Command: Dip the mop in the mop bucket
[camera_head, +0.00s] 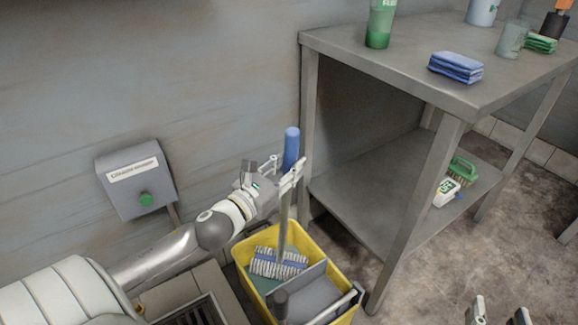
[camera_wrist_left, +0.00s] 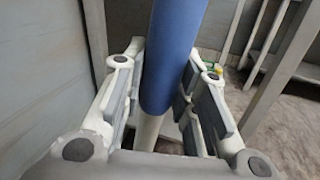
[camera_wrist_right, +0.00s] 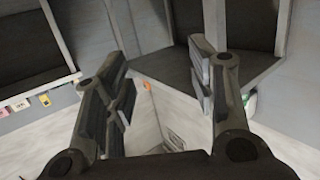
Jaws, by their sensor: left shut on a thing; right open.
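The mop has a blue grip (camera_head: 291,148), a grey pole and a white-and-blue striped head (camera_head: 278,263). My left gripper (camera_head: 293,178) is shut on the mop handle just below or at the blue grip, which also fills the middle of the left wrist view (camera_wrist_left: 172,60). The mop stands nearly upright. Its head shows within the opening of the yellow mop bucket (camera_head: 241,252); how deep it sits I cannot tell. My right gripper (camera_head: 498,314) is open and empty at the bottom right, away from the bucket; its fingers also show in the right wrist view (camera_wrist_right: 165,75).
A metal table (camera_head: 400,48) stands right of the bucket, with a blue cloth stack (camera_head: 456,67) and a green bottle (camera_head: 380,24) on top. Its lower shelf holds a green brush (camera_head: 461,169). A grey wall box (camera_head: 136,180) with a green button is behind my left arm.

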